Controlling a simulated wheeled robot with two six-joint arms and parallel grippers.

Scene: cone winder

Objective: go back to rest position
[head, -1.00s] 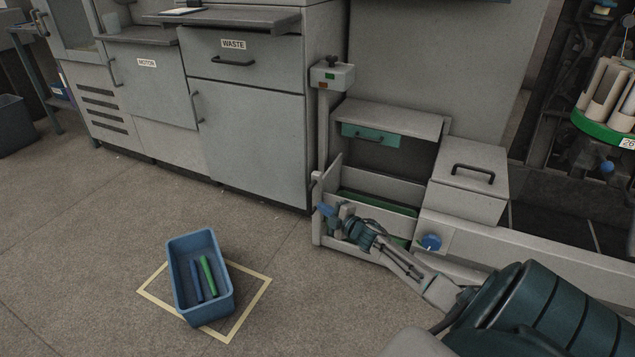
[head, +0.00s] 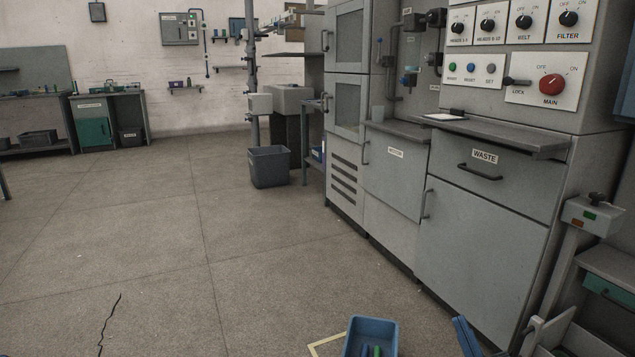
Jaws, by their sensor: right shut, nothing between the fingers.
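My right gripper (head: 466,337) shows only in part at the bottom right edge, with its blue fingertips pointing up. It is shut and holds nothing. It stands in front of the lower grey cabinet, to the right of the blue bin (head: 372,325); the rest of it is cut off by the frame. My left gripper is not in view. The blue bin sits on the floor by a yellow marked outline (head: 326,345), with a blue and a green piece inside, cut by the lower edge.
The grey machine with the WASTE drawer (head: 485,170) and switch panel (head: 515,60) fills the right. A post with a button box (head: 592,215) stands at the far right. A dark bin (head: 269,166) stands further back. The floor at left is clear, with a crack.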

